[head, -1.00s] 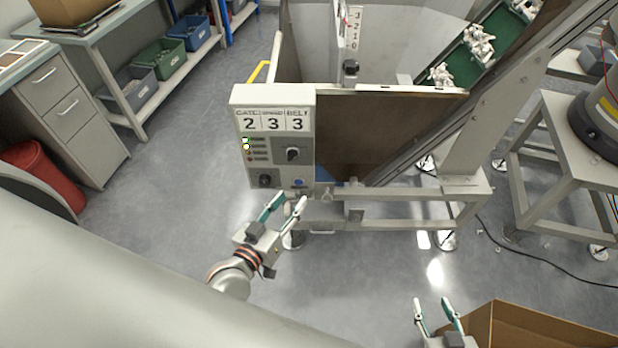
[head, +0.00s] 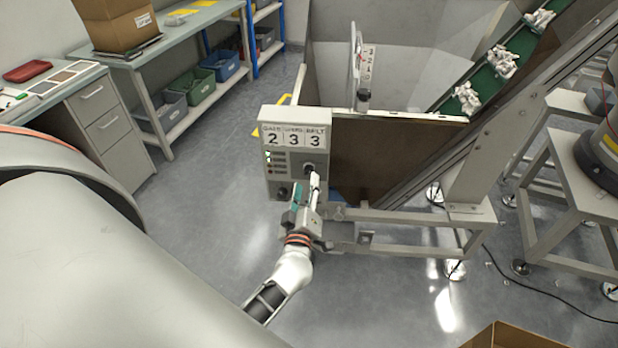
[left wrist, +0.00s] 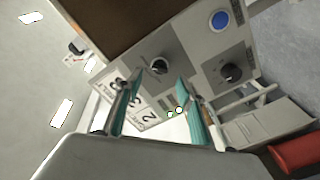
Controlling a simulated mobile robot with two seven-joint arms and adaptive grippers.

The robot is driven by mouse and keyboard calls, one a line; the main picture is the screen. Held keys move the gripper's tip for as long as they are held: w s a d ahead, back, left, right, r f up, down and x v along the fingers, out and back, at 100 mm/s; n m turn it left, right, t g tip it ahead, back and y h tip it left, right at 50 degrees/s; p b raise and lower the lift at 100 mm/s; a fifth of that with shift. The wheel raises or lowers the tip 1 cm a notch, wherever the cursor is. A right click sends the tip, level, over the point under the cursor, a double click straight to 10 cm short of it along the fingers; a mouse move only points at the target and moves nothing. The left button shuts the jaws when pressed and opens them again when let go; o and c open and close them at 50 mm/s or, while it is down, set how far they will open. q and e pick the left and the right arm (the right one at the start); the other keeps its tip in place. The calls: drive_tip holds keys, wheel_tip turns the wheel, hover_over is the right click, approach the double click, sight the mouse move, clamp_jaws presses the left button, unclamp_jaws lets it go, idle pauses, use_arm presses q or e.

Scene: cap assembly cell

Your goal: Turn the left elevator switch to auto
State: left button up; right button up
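The control box (head: 320,122) shows "2 3 3" under labels reading roughly gate, speed and belt. An upper rotary switch (head: 309,168) is partly covered by my left gripper (head: 306,186) in the head view. In the left wrist view this switch (left wrist: 159,66) lies just ahead of the open gripper (left wrist: 157,84), roughly between its two fingers, with nothing gripped. I cannot tell whether they touch. A second dark knob (left wrist: 231,72) and a blue button (left wrist: 220,20) are on the same face. Switch lettering is too small to read. My right gripper is not in view.
A brown-walled hopper (head: 375,155) and a green inclined belt (head: 482,88) with white parts stand behind and right of the box. A cardboard box (head: 505,336) is at the bottom edge. Clear floor (head: 215,225) lies left of the box.

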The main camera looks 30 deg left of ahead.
sight(308, 172)
use_arm(q)
drive_tip(key=x, duration=0.3)
drive_tip(key=shift+w+a, duration=0.1)
drive_tip(key=shift+w, duration=0.1)
drive_tip(key=shift+w+a, duration=0.15)
drive_tip(key=shift+w, duration=0.15)
clamp_jaws()
